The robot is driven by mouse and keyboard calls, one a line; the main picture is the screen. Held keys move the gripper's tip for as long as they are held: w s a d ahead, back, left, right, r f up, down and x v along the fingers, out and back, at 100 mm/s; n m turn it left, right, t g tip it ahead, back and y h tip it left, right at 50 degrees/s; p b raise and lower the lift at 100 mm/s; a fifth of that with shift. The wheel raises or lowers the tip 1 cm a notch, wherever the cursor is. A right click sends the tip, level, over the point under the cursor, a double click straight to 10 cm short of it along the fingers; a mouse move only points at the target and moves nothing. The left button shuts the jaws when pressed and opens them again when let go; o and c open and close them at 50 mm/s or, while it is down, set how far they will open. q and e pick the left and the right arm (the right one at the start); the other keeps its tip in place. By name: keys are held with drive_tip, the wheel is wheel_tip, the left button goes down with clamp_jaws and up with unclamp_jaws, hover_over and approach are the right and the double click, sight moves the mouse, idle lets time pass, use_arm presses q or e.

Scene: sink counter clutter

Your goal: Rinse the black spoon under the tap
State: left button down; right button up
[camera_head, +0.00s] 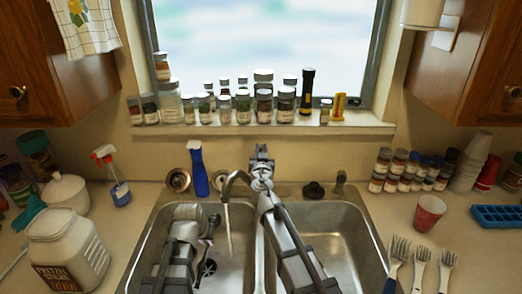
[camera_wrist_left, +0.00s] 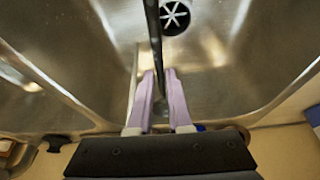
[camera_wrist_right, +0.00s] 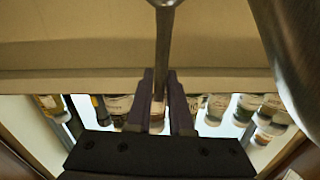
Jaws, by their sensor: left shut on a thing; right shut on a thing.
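The black spoon (camera_wrist_left: 154,30) runs as a dark handle up from between the fingers of my left gripper (camera_wrist_left: 160,78), which is shut on it. In the head view the spoon (camera_head: 211,228) is over the left basin, beside the tap's thin water stream (camera_head: 229,235); I cannot tell whether they touch. The tap (camera_head: 236,180) has its spout over the left basin. My right gripper (camera_head: 262,168) is at the tap behind the basin divider. In the right wrist view it is shut on a metal tap lever (camera_wrist_right: 163,40). Its arm hides the tap's base.
The left basin's drain (camera_head: 209,267) lies below the spoon. The right basin (camera_head: 345,235) looks empty. A blue bottle (camera_head: 198,170) stands behind the left basin. Jars line the sill (camera_head: 350,127). Forks (camera_head: 421,262) and a red cup (camera_head: 430,213) are on the right counter.

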clamp_jaws()
drive_tip(key=shift+a, duration=0.1)
idle(0.8)
